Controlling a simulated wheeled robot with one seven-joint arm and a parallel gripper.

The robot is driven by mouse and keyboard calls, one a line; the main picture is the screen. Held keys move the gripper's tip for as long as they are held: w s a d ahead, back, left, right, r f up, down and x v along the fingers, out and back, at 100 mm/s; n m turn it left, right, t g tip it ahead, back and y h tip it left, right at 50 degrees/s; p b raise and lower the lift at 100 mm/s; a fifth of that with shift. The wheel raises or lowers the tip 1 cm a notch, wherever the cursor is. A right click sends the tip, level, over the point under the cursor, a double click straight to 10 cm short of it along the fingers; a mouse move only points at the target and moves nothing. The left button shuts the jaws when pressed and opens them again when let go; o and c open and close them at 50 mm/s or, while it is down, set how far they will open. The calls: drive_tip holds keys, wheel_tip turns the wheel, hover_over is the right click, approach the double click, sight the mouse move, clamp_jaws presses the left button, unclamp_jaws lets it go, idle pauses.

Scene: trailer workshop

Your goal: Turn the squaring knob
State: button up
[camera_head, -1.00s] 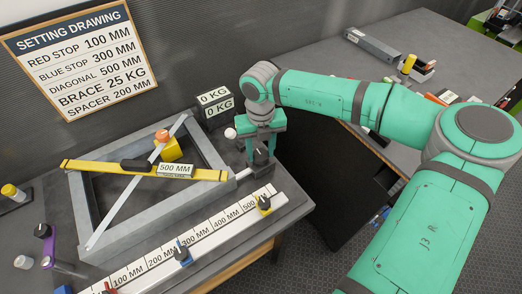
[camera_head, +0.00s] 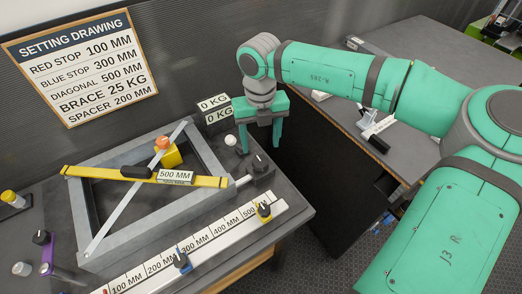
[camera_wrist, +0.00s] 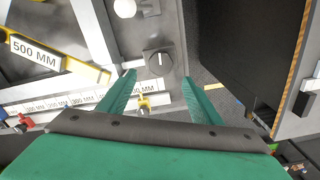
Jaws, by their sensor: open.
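The squaring knob (camera_head: 259,163) is a black dial with a light pointer mark, on a dark block at the right corner of the grey frame (camera_head: 205,150). It also shows in the wrist view (camera_wrist: 158,60). My gripper (camera_head: 263,148) is open and empty, pointing down above and close to the knob. In the wrist view my two fingers (camera_wrist: 159,78) are spread, with the knob ahead between their tips and no visible contact. The yellow bar's label (camera_head: 174,175) reads 500 MM. The display (camera_head: 216,109) reads 0 KG on both lines.
A white ball-topped knob (camera_head: 231,140) stands just left of my fingers. A scale rail (camera_head: 215,235) with blue (camera_head: 182,260) and yellow (camera_head: 264,211) stops runs along the bench front. The setting drawing (camera_head: 80,62) hangs behind. A gap separates the bench from the right-hand table (camera_head: 425,55).

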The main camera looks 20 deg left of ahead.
drive_tip(key=shift+r, duration=1.3)
